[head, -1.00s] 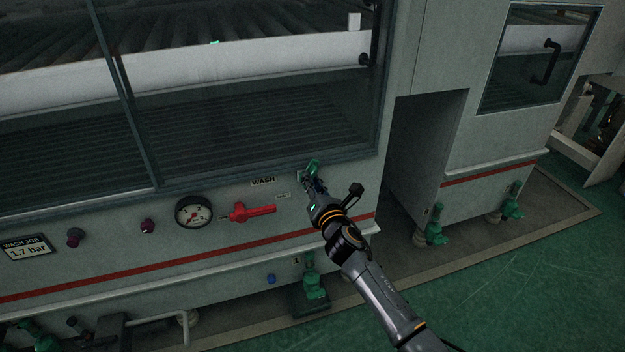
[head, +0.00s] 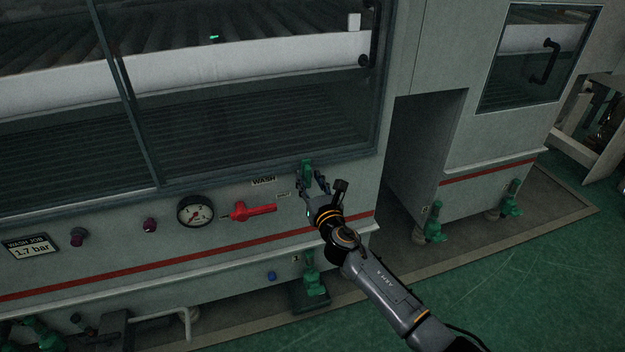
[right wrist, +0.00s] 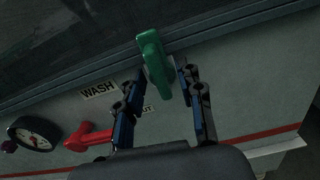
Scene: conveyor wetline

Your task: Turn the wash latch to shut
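The wash latch (head: 306,171) is a green handle on the grey machine panel, just right of the WASH label (head: 263,181) and under the window frame. It stands roughly upright in the head view. In the right wrist view the latch (right wrist: 152,60) is upright with a slight tilt, between my fingertips. My right gripper (head: 312,183) is open, its fingers on either side of the latch's lower part. In the wrist view the right gripper (right wrist: 162,74) shows gaps beside the handle. My left gripper is not in view.
A red handle (head: 250,211) and a pressure gauge (head: 195,211) sit left of the latch. A sign (head: 31,246) reads WASH JOB 1.7 bar. A green valve (head: 312,280) is low beneath the arm. The window frame (head: 270,167) runs close above.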

